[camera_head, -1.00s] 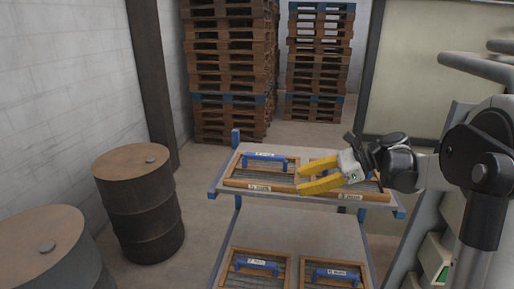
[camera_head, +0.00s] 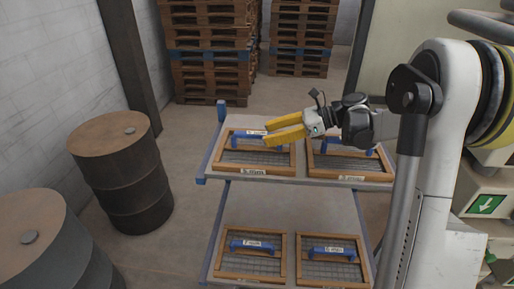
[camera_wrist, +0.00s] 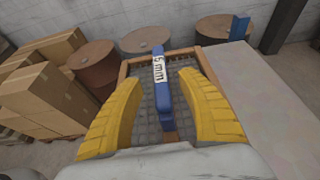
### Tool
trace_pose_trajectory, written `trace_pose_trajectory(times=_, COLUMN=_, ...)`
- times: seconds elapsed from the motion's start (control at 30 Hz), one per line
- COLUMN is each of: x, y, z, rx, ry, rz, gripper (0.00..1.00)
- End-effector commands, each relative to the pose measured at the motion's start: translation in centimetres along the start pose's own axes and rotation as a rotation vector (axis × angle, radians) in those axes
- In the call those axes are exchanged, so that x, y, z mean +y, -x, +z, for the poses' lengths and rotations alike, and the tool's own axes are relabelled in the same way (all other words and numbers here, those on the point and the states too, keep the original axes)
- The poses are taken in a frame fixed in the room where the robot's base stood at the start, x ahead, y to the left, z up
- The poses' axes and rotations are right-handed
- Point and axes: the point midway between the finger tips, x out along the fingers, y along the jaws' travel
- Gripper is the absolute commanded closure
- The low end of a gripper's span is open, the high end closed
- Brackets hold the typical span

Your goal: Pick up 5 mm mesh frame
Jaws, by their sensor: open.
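The 5 mm mesh frame (camera_head: 257,158) is a wood-edged wire mesh with a blue handle, lying flat on the left of the upper cart shelf. In the wrist view its blue handle (camera_wrist: 163,92) carries a white "5 mm" label and runs between my fingers. My gripper (camera_head: 267,132) has yellow fingers, is open and reaches over this frame from the right. In the wrist view the gripper (camera_wrist: 160,82) has one finger on each side of the handle. The handle looks free of both fingers. The fingers partly hide the frame.
A second mesh frame (camera_head: 345,163) lies right beside it on the upper shelf (camera_head: 203,178). Two more frames, left (camera_head: 250,265) and right (camera_head: 330,270), lie on the lower shelf. Rusty drums (camera_head: 125,180) stand left; pallet stacks (camera_head: 210,75) stand behind.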

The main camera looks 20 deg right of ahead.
Motion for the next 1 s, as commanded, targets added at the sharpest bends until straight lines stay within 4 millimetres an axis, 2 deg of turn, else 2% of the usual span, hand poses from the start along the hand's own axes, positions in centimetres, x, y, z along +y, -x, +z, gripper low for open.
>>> trace_pose_trajectory(times=0.2, x=-0.1, y=-3.4, z=0.5, rx=0.0, ry=0.002, rz=0.002, gripper=0.55)
trace_pose_trajectory(times=0.47, x=-0.1, y=-4.0, z=0.4, rx=0.0, ry=0.001, rz=0.0, gripper=0.55)
trace_pose_trajectory(times=0.6, x=-0.1, y=-3.9, z=0.4, rx=0.0, ry=0.001, rz=0.0, gripper=0.96)
trace_pose_trajectory(times=0.63, x=-0.1, y=-3.9, z=0.4, rx=0.0, ry=0.001, rz=0.0, gripper=1.0)
trace_pose_trajectory(times=1.0, x=-0.1, y=-3.9, z=0.4, rx=0.0, ry=0.002, rz=0.001, gripper=1.0)
